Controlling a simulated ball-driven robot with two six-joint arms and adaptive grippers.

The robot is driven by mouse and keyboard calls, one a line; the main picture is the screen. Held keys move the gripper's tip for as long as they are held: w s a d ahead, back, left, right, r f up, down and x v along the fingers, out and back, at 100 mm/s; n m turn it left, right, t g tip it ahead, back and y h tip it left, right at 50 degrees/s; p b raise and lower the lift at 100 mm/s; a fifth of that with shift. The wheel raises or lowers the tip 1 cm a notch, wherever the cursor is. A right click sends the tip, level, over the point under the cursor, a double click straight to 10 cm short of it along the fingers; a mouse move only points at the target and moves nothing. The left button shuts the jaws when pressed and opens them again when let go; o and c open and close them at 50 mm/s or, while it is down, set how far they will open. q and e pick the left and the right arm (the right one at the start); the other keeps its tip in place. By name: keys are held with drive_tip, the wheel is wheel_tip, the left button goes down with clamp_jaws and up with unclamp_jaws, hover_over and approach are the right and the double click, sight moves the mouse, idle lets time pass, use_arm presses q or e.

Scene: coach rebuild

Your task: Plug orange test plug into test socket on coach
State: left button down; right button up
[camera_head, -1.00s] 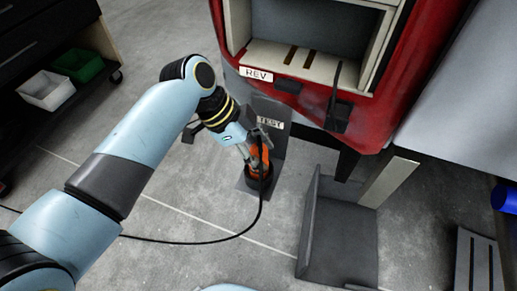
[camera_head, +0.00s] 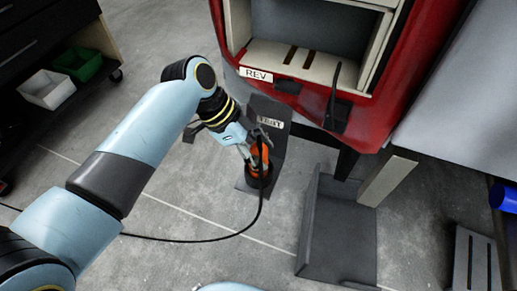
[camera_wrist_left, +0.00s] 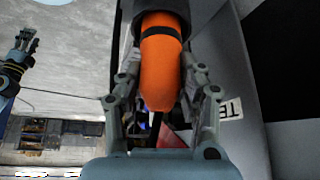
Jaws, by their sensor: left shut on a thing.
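The orange test plug (camera_head: 262,154) is held in my left gripper (camera_head: 254,152), low in front of the red coach (camera_head: 385,105). In the left wrist view the plug (camera_wrist_left: 160,75) is orange with a black band, and the fingers (camera_wrist_left: 158,98) close on it from both sides. Its far end meets a dark round piece (camera_head: 257,181) by the foot of a dark grey bracket (camera_head: 265,108) with a partly hidden label. I cannot tell how deep it sits. A black cable runs from the plug. My right gripper (camera_wrist_left: 23,42) shows small in the wrist view, its opening unclear.
A grey open bracket (camera_head: 340,240) stands on the floor to the right, beside a pale post (camera_head: 388,180). The coach has a REV label (camera_head: 256,74). White (camera_head: 47,90) and green (camera_head: 78,64) bins sit at upper left.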

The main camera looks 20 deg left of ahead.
use_arm(q)
drive_tip(key=shift+f+b, duration=0.35)
drive_tip(key=shift+f, duration=0.25)
drive_tip(key=c, duration=1.1)
unclamp_jaws()
drive_tip(key=p+v, duration=0.5)
drive_tip(key=shift+r, duration=0.2)
drive_tip(key=p+v, duration=0.5)
drive_tip(key=shift+s+a+r+p, duration=0.1)
drive_tip(key=shift+a+r+p, duration=0.15)
drive_tip(key=shift+r+p, duration=0.05)
